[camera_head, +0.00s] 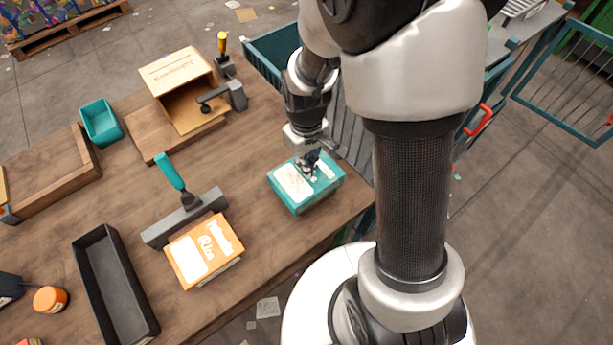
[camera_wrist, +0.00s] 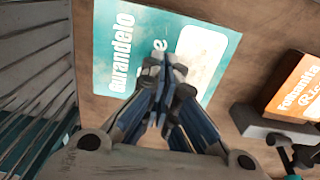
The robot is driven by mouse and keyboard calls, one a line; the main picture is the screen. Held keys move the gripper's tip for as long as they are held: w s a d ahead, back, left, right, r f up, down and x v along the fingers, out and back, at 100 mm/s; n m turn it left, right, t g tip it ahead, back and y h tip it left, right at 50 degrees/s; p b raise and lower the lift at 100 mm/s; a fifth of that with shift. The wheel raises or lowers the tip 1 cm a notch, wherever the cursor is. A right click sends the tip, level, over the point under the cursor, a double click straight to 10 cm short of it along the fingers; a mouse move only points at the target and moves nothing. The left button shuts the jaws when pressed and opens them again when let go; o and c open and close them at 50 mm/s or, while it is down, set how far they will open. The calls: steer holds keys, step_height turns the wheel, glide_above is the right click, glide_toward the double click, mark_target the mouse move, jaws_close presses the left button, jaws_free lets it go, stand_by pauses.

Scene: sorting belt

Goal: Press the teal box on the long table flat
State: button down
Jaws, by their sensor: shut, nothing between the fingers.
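The teal box (camera_head: 309,193) lies near the right end of the long wooden table (camera_head: 262,222), with a white label on its top. It still shows some height in the head view. In the wrist view the teal box (camera_wrist: 122,63) fills the upper middle, with white lettering and a pale label. My gripper (camera_head: 307,168) is shut and empty, pointing down over the box top. In the wrist view my gripper's fingertips (camera_wrist: 163,68) are together over the box. I cannot tell for sure whether they touch it. The fingers hide part of the top.
An orange and white box (camera_head: 204,250) and a teal-handled scraper-like tool (camera_head: 185,205) lie to the left. Teal carts flank the table's right end.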

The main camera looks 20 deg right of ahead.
steer(key=shift+f+b, duration=0.8)
steer(key=shift+f, duration=0.25)
steer(key=shift+f, duration=0.3)
steer(key=shift+f+b, duration=0.55)
steer(key=shift+b, duration=0.05)
steer(key=shift+r, duration=0.15)
step_height(320, 180, up, 8)
steer(key=p, duration=0.7)
steer(key=shift+r, duration=0.2)
steer(key=s+r+m+t, duration=0.2)
steer(key=s+r, duration=0.2)
steer(key=r, duration=1)
steer(key=s+r+m+t, duration=0.1)
steer(key=s+r+t, duration=0.1)
steer(key=s+r, duration=0.6)
steer(key=s, duration=0.3)
steer(key=shift+m+t, duration=0.3)
